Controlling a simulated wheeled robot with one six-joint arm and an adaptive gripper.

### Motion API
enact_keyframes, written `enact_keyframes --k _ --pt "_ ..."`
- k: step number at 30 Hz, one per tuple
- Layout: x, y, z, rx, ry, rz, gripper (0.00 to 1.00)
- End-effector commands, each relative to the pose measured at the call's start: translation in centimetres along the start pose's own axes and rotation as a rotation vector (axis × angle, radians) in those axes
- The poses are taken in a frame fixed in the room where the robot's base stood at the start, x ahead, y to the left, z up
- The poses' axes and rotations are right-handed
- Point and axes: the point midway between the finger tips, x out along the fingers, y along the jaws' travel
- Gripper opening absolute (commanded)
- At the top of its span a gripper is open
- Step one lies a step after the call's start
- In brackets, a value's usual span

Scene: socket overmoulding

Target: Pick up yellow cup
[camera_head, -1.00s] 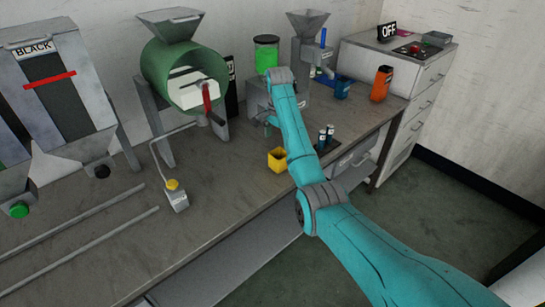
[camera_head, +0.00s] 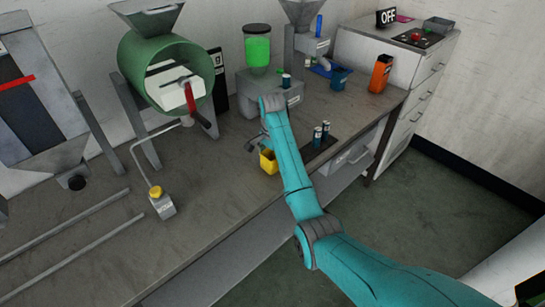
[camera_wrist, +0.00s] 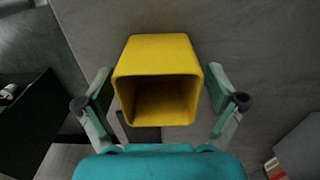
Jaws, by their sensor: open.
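The yellow cup (camera_head: 268,161) stands on the workbench beside my arm in the head view. In the wrist view the square, hollow yellow cup (camera_wrist: 159,60) has its opening facing the camera. My gripper (camera_wrist: 160,104) is open, with one finger on each side of the cup and visible gaps between fingers and cup walls. In the head view my gripper (camera_head: 257,142) shows just left of the cup, partly hidden by my arm. I cannot tell the exact height of the fingers against the cup.
Dark cylinders (camera_head: 321,132) stand on a dark pad right of my arm. A green drum machine (camera_head: 165,70) is at the left, a green-filled hopper (camera_head: 257,48) behind. An orange container (camera_head: 380,73) and blue cup (camera_head: 340,77) stand farther right.

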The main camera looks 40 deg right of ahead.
Motion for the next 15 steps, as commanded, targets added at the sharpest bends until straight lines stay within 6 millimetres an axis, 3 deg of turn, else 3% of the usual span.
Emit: enact_keyframes --k 11,15 --pt "1.09 0.55 0.57 0.000 0.000 0.000 0.94" --pt "1.08 0.55 0.56 0.000 0.000 0.000 0.64"
